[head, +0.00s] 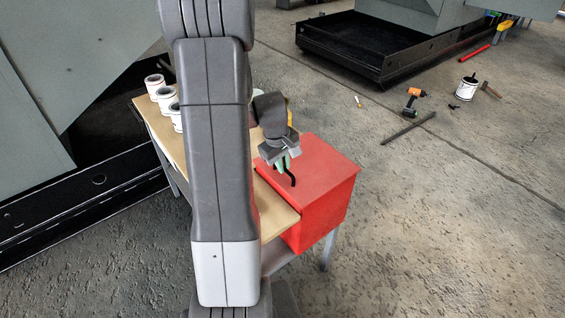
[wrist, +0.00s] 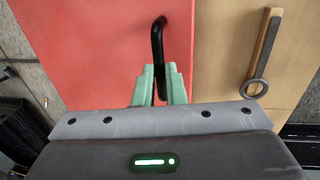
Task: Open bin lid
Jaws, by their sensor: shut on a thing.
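The red bin (head: 325,205) stands at the right end of the wooden table, and its flat red lid (head: 325,170) lies closed on top. A bent black handle (head: 292,180) rises from the lid near its left edge. In the wrist view the handle (wrist: 158,45) runs down between the green fingertips of my gripper (wrist: 160,85). My gripper (head: 284,163) is shut on the handle. The red lid (wrist: 90,50) fills the left and middle of the wrist view. My arm hides part of the table in the head view.
A wrench (wrist: 262,55) lies on the wooden table (wrist: 225,60) beside the bin. White cans (head: 165,97) stand at the table's far left end. A drill (head: 412,98), a dark bar (head: 408,128) and a paint can (head: 466,88) are on the floor.

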